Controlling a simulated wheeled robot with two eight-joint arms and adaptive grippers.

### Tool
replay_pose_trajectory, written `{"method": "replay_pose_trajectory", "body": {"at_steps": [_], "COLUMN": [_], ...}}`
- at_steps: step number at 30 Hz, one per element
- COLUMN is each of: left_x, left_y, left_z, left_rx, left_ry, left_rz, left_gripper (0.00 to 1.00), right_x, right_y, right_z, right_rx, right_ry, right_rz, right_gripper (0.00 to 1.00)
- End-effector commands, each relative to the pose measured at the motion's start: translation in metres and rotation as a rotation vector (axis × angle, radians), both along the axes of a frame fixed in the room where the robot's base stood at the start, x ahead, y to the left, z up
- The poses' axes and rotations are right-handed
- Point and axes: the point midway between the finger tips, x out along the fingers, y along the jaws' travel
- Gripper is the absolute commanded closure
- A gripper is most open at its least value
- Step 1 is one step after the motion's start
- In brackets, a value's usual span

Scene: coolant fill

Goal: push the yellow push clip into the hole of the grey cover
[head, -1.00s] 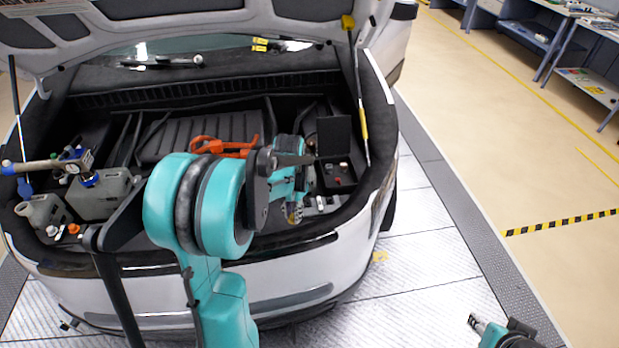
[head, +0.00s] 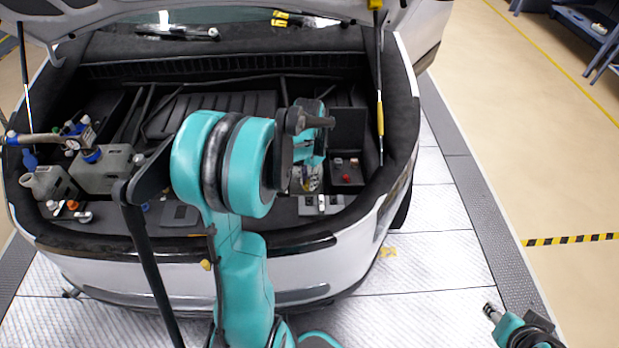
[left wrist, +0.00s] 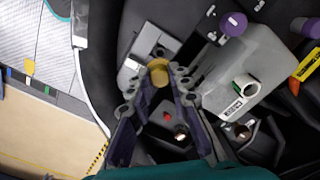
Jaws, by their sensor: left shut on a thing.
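My left gripper (head: 308,186) is over the right part of the car's open rear compartment. In the left wrist view its fingertips (left wrist: 159,78) are shut on the yellow push clip (left wrist: 158,68), whose round end faces the camera. The grey cover (left wrist: 160,40) shows just beyond the clip, with a dark opening partly hidden by it. In the head view a light grey piece (head: 322,204) lies on the rear ledge close to this gripper. I cannot tell whether the clip touches the cover. My right gripper (head: 491,312) is at the bottom right, away from the car; its jaw state is unclear.
A black box (head: 347,172) with red knobs stands to the right of my left gripper. A grey tank (head: 103,170) with a blue cap is at the left of the compartment. Small caps (head: 72,205) and a flat dark grey panel (head: 180,214) lie on the ledge. A lid strut (head: 380,110) rises at the right.

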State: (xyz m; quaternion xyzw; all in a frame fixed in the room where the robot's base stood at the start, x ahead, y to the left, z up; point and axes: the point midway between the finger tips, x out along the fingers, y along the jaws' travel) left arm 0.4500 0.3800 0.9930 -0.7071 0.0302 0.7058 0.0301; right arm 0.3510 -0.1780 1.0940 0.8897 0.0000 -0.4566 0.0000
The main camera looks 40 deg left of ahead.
Motion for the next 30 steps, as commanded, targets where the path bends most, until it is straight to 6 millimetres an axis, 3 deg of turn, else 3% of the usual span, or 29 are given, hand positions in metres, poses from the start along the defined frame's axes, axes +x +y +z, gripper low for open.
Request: {"method": "replay_pose_trajectory", "body": {"at_steps": [8,21,30], "left_x": [0.0,0.0,0.0], "left_y": [0.0,0.0,0.0], "left_z": [-0.013,-0.054,-0.058], "left_rx": [0.0,0.0,0.0], "left_ry": [0.0,0.0,0.0], "left_rz": [0.0,0.0,0.0], "left_gripper": [0.91,0.91,0.91], "right_x": [0.0,0.0,0.0], "right_y": [0.0,0.0,0.0], "right_z": [-0.011,-0.044,-0.047], "right_rx": [0.0,0.0,0.0], "right_ry": [0.0,0.0,0.0], "right_rz": [0.0,0.0,0.0], "right_gripper": [0.6,0.6,0.6]}}
